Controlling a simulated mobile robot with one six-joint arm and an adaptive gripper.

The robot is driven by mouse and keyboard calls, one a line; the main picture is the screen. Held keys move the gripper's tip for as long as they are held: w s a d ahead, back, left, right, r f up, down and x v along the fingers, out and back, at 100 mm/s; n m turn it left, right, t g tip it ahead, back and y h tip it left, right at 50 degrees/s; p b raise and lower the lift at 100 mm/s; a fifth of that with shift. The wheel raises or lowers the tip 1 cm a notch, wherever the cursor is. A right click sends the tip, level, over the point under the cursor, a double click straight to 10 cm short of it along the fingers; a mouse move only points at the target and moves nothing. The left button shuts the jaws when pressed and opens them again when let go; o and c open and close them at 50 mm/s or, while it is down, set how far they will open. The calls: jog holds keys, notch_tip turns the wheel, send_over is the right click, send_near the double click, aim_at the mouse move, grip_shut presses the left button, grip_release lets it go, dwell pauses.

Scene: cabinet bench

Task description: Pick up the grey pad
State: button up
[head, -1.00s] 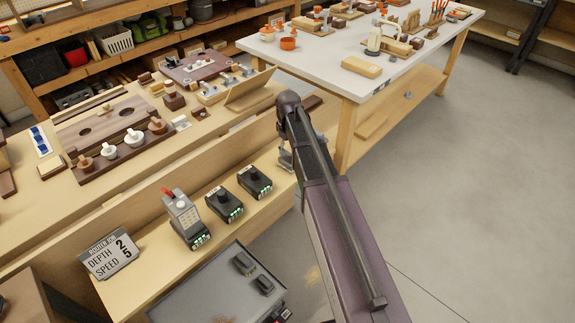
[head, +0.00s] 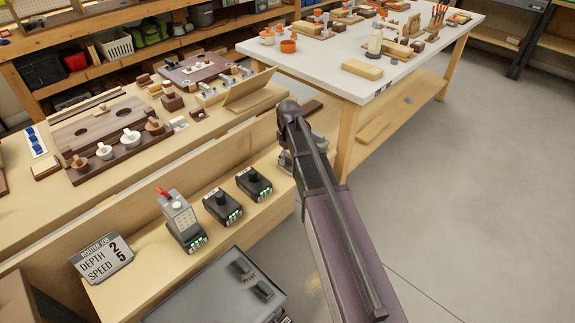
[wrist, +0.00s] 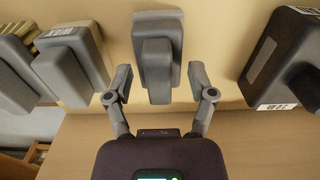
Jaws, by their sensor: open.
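A grey pad (wrist: 157,58) with a narrower raised block on it stands out from a pale surface at the top middle of the wrist view. My gripper (wrist: 160,75) is open, with one finger on each side of the pad's lower part. Gaps show between the fingers and the pad; it is not gripped. In the head view my arm covers most of my gripper, and only a grey bit of it (head: 285,160) shows beside the arm. I cannot make out the pad there.
In the wrist view a dark labelled box (wrist: 288,60) is to the right and a beige grey-topped box (wrist: 72,65) to the left. The head view shows a shelf with dark devices (head: 222,205), a depth-and-speed sign (head: 103,258) and a white table (head: 320,75). Floor at right is clear.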

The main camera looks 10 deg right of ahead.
aim_at(288, 156)
jog(key=shift+c, duration=0.2)
grip_shut()
jog(key=shift+r, duration=0.15)
notch_tip(288, 156, up, 3)
jog(key=p, duration=0.3)
jog(key=shift+r+p, duration=0.2)
jog(key=shift+p, duration=0.15)
jog(key=s+d+r+p, duration=0.1)
jog(key=s, duration=1.5)
jog(key=shift+d+r, duration=0.15)
jog(key=shift+d, duration=0.2)
jog(key=c, duration=0.6)
grip_release()
grip_shut()
